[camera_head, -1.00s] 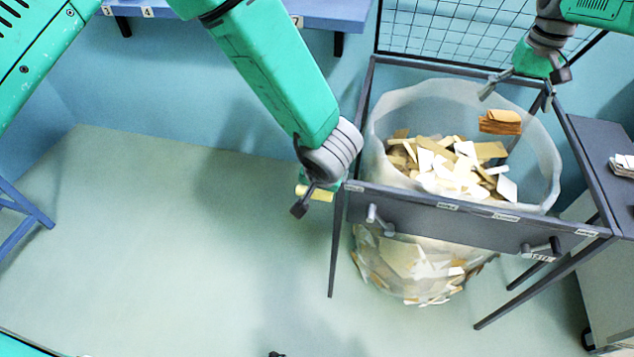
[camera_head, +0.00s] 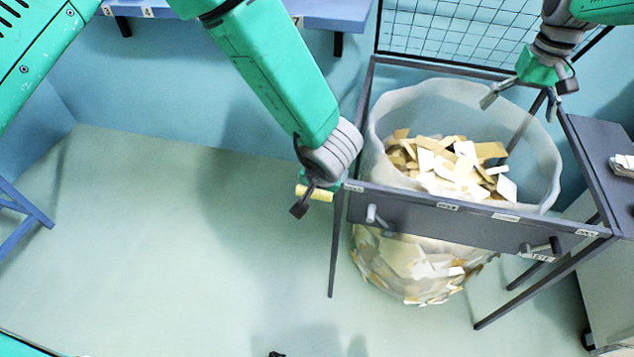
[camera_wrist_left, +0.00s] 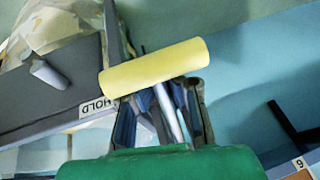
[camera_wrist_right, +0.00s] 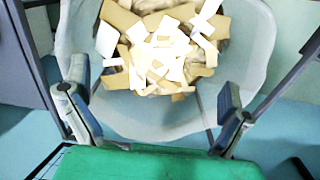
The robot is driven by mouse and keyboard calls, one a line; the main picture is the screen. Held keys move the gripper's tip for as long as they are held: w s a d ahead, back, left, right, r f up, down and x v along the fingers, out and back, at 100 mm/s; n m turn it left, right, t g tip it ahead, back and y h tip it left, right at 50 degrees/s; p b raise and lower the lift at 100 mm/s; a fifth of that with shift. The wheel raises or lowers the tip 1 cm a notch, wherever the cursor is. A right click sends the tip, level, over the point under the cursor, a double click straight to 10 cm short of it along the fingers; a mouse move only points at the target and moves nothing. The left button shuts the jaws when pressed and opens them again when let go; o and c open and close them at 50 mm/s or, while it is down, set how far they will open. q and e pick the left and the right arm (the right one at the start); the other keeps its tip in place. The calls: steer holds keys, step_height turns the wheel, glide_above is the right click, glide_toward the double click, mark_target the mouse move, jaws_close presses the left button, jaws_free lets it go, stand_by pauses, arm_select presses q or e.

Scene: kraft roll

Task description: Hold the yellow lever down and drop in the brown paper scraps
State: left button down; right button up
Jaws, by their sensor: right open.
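The yellow lever (camera_head: 314,193) is at the left front corner of the dark frame. My left gripper (camera_head: 305,201) is at the lever. In the left wrist view the yellow handle (camera_wrist_left: 155,68) lies across in front of the fingers and hides their tips, so I cannot tell their grip. My right gripper (camera_head: 522,101) is open and empty above the back right of the clear bag (camera_head: 540,165). The bag holds a heap of tan and white paper scraps (camera_head: 450,165), also seen between the right fingers in the right wrist view (camera_wrist_right: 160,55). I cannot pick out the brown stack within it.
The dark frame (camera_head: 470,225) surrounds the bag, with two grey knobs on its front. A wire grid (camera_head: 450,30) stands behind. A dark side table (camera_head: 600,150) with stacked papers (camera_head: 622,165) is at the right.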

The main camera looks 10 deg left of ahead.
arm_select(q)
steer(key=shift+s+d+f, duration=0.35)
steer(key=shift+s+f, duration=0.1)
steer(key=shift+s, duration=0.25)
arm_select(e)
steer(key=s, duration=2.7)
arm_select(q)
steer(key=shift+r, duration=0.15)
steer(key=shift+w+a+r, duration=0.1)
steer(key=shift+r, duration=2.2)
arm_select(e)
steer(key=shift+s, duration=0.1)
arm_select(q)
steer(key=c, duration=2.3)
jaws_free()
steer(key=o, duration=0.7)
steer(key=shift+c, duration=0.2)
arm_select(e)
steer(key=shift+d, duration=0.1)
